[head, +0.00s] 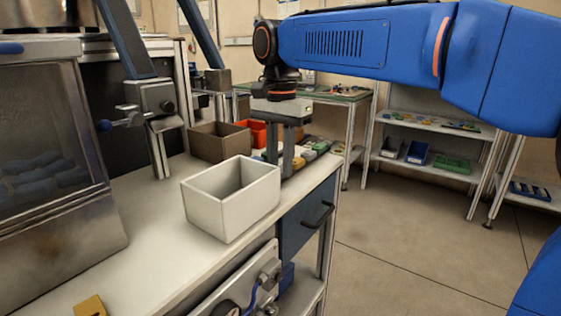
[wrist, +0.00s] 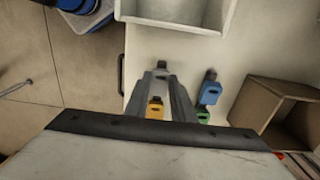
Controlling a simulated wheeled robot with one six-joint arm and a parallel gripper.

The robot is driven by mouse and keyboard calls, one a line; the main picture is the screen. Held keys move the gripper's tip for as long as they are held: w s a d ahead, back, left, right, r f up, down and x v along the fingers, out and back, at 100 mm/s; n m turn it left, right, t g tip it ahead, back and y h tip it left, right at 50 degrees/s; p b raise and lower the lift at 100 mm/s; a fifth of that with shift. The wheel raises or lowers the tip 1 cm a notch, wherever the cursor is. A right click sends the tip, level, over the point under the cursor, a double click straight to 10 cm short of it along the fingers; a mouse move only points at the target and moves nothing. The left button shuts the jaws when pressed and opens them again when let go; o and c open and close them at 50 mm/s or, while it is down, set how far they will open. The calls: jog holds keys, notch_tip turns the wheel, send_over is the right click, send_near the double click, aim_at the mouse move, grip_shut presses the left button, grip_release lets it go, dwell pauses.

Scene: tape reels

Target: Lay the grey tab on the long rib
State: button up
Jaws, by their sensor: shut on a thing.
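My gripper (head: 281,164) points down over the bench, just behind the white open box. It also shows in the wrist view (wrist: 161,76), its two fingers close together and shut on the grey tab (wrist: 161,66), a small grey piece at the fingertips. Most of the tab is hidden by the fingers and by distance. I cannot tell whether it touches the bench top. I cannot make out the long rib in either view.
The white box (head: 226,212) stands close by the fingers. A yellow tab (wrist: 155,108), a blue tab (wrist: 210,93) and a green tab (wrist: 203,117) lie nearby. A brown box (head: 218,147) and a red bin (head: 258,135) stand behind. The bench's drawer side (head: 305,220) drops to open floor.

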jog(key=o, duration=1)
jog(key=shift+f, duration=0.1)
notch_tip(320, 180, up, 12)
jog(key=shift+r, duration=0.1)
jog(key=s+d+f+n+t, duration=0.1)
jog(key=s+d+f+n, duration=0.1)
jog(key=s+d+f, duration=0.5)
jog(key=s+d+f+n+t, duration=0.2)
jog(key=s+d+f, duration=0.5)
jog(key=f, duration=0.8)
jog(key=s+d+f+n+t, duration=0.1)
jog(key=s+d+f+n, duration=0.2)
jog(key=s+d+f, duration=0.5)
jog(key=shift+d+f+n+t, duration=0.15)
jog(key=shift+d+f+t, duration=0.05)
jog(key=shift+d+f, duration=0.75)
jog(key=shift+d+f+n+t, duration=0.2)
jog(key=shift+d+f, duration=0.55)
jog(key=shift+d, duration=0.35)
